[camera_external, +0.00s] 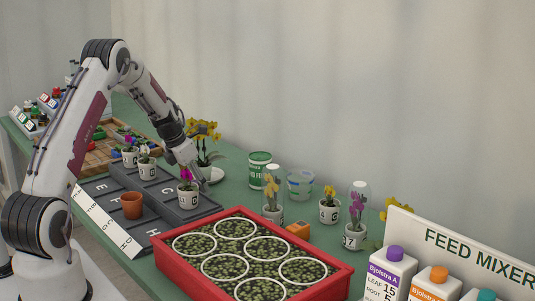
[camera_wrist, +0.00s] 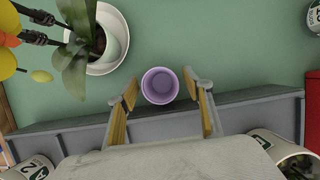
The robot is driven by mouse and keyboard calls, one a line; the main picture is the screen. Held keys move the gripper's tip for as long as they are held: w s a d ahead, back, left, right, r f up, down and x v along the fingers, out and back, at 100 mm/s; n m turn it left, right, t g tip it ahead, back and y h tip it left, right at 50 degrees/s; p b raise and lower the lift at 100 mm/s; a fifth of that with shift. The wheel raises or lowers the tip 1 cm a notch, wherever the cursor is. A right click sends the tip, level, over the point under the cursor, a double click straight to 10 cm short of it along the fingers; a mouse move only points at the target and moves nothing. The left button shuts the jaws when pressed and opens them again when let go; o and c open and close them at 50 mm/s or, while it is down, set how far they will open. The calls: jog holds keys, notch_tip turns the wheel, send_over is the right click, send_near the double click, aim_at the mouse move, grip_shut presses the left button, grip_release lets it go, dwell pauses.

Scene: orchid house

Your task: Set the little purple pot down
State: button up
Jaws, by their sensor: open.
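The little purple pot (camera_wrist: 160,86) shows in the wrist view from above, empty, with its round mouth up. It appears on the green table just beyond the edge of the dark grey tray (camera_wrist: 70,140). My gripper (camera_wrist: 160,96) is open, with one yellow-padded finger on each side of the pot and gaps showing between pads and pot. In the external view my gripper (camera_external: 203,182) points down behind the magenta-flowered white pot (camera_external: 188,199). I cannot make out the purple pot there.
A yellow orchid in a white pot on a white saucer (camera_wrist: 108,60) is close to my left finger in the wrist view. A terracotta pot (camera_external: 132,206) stands on the grey tray. The red crate (camera_external: 330,287) is in front right. Green table is clear beyond the pot.

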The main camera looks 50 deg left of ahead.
jog(key=v, duration=1.1)
jog(key=shift+r, duration=0.1)
jog(key=shift+s+r, duration=0.25)
jog(key=shift+r, duration=0.2)
jog(key=shift+d, duration=0.1)
dwell(0.6)
